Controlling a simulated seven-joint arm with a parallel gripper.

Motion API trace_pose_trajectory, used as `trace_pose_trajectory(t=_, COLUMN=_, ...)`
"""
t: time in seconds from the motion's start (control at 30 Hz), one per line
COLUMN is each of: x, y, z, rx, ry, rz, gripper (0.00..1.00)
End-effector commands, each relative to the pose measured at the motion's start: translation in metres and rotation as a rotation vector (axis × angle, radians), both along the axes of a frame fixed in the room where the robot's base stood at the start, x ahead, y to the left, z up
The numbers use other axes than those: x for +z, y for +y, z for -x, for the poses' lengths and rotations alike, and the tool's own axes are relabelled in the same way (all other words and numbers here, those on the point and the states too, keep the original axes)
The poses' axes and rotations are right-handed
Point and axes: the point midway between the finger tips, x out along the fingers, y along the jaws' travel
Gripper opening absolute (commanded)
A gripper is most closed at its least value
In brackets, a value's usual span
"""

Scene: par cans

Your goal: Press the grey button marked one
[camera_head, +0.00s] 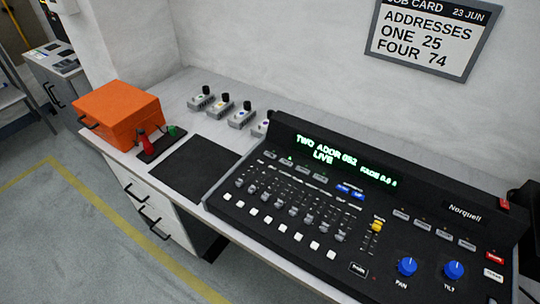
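A black lighting console (440,275) stands on the bench. A row of small grey buttons (287,160) runs along its upper left, above the faders. Their labels are too small to read, so I cannot tell which is marked one. A small green light shows by the second button from the left. More grey buttons (422,224) sit on the right half. The green display (327,146) reads "TWO ADDR", a number that looks like 052, "LIVE" and a fade time. My gripper is not in view.
A wall card (432,40) reads "ADDRESSES ONE 25 FOUR 74". Several small grey units (241,117) stand behind the console's left end. An orange case (118,112), a red-handled item (146,142) and a bare black mat (195,168) lie left. Faders (306,214) and blue knobs (407,266) stick up.

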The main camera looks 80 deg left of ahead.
Motion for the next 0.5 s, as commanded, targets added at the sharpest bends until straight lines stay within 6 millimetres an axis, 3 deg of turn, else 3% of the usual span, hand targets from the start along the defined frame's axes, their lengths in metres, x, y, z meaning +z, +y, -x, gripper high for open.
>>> trace_pose_trajectory(t=0.17, x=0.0, y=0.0, z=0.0, rx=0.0, ry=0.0, rz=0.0, gripper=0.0)
trace_pose_trajectory(t=0.5, x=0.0, y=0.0, z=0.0, rx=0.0, ry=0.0, rz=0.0, gripper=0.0)
